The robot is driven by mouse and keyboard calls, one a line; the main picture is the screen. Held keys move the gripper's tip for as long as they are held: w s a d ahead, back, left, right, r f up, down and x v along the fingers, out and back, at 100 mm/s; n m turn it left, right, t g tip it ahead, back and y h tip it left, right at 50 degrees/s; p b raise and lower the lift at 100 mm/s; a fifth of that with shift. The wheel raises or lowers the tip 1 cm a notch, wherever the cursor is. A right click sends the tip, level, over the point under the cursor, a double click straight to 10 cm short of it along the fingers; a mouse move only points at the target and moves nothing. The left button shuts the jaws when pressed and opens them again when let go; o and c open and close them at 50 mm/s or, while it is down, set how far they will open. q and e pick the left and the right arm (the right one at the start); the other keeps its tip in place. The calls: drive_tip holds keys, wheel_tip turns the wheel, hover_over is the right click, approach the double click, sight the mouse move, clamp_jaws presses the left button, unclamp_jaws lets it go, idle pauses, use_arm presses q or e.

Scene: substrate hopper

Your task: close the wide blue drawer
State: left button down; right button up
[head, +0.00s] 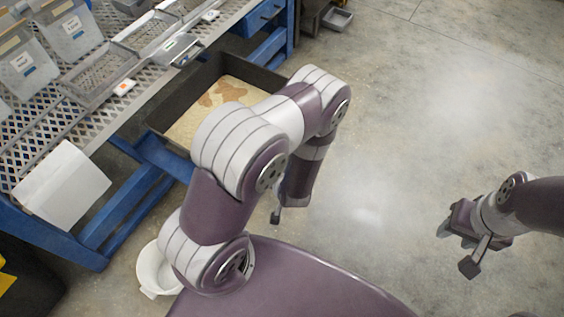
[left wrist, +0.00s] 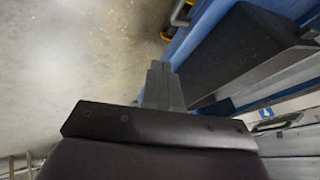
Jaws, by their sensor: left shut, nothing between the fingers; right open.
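The wide drawer (head: 258,75) stands pulled out from under the bench in the head view, with dark walls and tan, patchy material inside. My left arm covers its near right part, so its front is hidden there. My left gripper (head: 276,216) hangs over the floor to the right of the drawer, mostly hidden by my own arm. In the left wrist view its fingers (left wrist: 161,82) are together and empty, with a dark box-like side (left wrist: 240,48) and blue parts close to their right. My right gripper (head: 457,249) is open and empty over bare floor at the right.
The blue-framed bench (head: 110,215) has a mesh top holding bins, trays and a small scale (head: 175,48). A white sheet or panel (head: 62,187) hangs at its front left. A white bucket (head: 152,270) stands on the floor beside my base. The floor at right is clear.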

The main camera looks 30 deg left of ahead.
use_arm(q)
drive_tip(key=w+a+f+b, duration=0.4)
drive_tip(key=a+f+b, duration=0.3)
drive_tip(key=a, duration=0.1)
drive_tip(key=shift+w+a+f, duration=0.15)
drive_tip(key=shift+a+f, duration=0.05)
drive_tip(key=shift+f, duration=0.2)
use_arm(e)
wheel_tip(320, 180, down, 8)
drive_tip(key=shift+r, duration=0.1)
